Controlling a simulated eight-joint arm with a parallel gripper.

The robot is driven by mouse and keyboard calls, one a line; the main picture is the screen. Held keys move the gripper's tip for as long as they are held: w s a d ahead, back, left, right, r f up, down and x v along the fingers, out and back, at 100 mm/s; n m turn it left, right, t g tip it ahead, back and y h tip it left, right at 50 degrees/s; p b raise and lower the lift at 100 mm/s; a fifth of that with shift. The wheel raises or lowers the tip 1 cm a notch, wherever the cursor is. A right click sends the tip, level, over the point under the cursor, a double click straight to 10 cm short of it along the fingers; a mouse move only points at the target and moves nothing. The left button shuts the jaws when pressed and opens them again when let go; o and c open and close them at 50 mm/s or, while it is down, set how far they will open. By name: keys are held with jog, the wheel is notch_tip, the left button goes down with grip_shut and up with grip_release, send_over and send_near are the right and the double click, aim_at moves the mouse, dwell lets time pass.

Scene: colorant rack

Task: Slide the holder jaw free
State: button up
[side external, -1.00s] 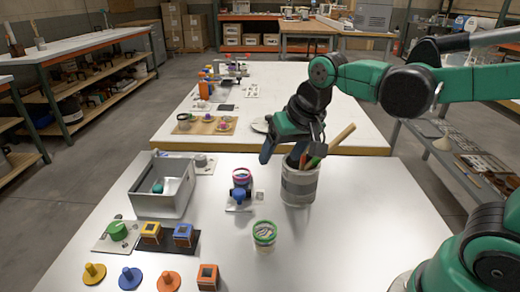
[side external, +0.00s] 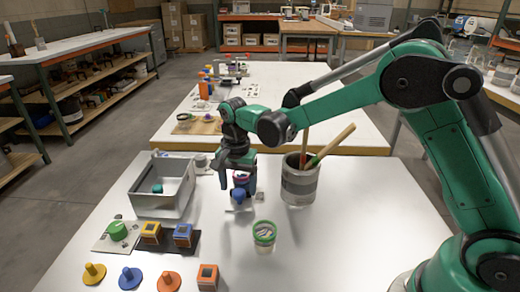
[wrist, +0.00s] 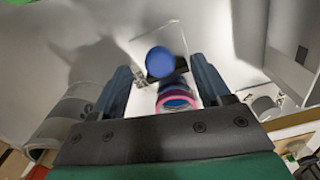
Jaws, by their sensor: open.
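The holder is a pale plate (wrist: 146,38) with a round blue knob (side external: 239,194) and a dark jaw piece (wrist: 181,66). A cup with a pink rim and blue inside (wrist: 176,98) sits against it. My gripper (side external: 237,186) points down over the holder. In the wrist view, its dark blue fingers (wrist: 161,70) are spread, one on each side of the knob (wrist: 160,62) and the cup. I cannot tell whether a finger touches anything. In the side view my gripper hides much of the cup and jaw.
A grey pot with tools (side external: 299,186) stands close to the right of my gripper. A grey open bin (side external: 160,208) is to the left. A green-rimmed cup (side external: 264,234) stands in front. Knobs and orange and blue blocks are at front left. The right table area is clear.

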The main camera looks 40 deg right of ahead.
jog(key=shift+f, duration=0.75)
jog(key=shift+c, duration=0.2)
grip_shut()
